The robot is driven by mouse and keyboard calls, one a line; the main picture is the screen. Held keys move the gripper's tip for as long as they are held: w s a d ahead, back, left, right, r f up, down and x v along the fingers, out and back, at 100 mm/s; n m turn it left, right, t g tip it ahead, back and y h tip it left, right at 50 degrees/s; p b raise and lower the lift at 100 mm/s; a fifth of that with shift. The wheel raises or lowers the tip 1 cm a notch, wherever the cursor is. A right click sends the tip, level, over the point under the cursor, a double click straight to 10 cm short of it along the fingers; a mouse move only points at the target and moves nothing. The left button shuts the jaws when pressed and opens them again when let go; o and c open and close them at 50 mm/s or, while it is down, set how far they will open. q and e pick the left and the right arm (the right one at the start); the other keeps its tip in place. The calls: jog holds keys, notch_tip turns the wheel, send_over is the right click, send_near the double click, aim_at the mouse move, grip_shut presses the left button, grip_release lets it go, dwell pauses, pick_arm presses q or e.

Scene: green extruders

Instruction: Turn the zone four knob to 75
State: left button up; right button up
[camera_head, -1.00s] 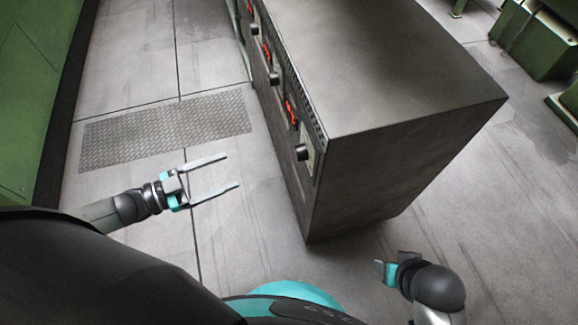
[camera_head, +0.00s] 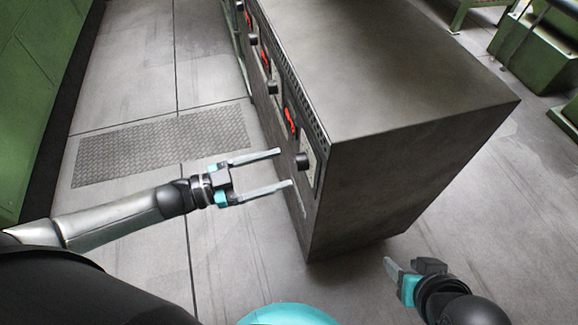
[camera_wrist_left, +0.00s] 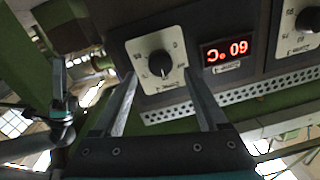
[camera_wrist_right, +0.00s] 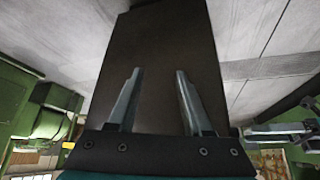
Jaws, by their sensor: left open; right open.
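The dark cabinet (camera_head: 400,185) has a row of black knobs and red displays on its left side. The nearest knob (camera_head: 303,160) is at the near end; I cannot read any zone label. My left gripper (camera_head: 285,168) is open and empty, its fingers pointing at this knob, apart from it. In the left wrist view, a black knob (camera_wrist_left: 161,63) on a pale dial plate shows just beyond and between the fingertips. The red display (camera_wrist_left: 227,50) beside it appears upside down and reads 60 °C. My right gripper (camera_head: 406,268) is open and empty near the cabinet's near end.
Another knob (camera_wrist_left: 309,20) is beyond the display in the left wrist view. A perforated strip (camera_wrist_left: 240,95) runs along the panel. A green wall (camera_head: 40,90) stands at left, with open floor between it and the cabinet. Green machinery (camera_head: 545,50) stands at right.

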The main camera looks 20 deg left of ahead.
aim_at(296, 164)
pick_arm(q)
jog(key=shift+b+x, duration=0.45)
jog(key=shift+x, duration=1.4)
pick_arm(e)
jog(key=shift+w+a+f+t+y, duration=0.2)
jog(key=shift+w+a+t+y, duration=0.4)
jog(key=shift+w+a+t, duration=0.6)
jog(key=shift+s+a, duration=0.1)
pick_arm(q)
grip_shut()
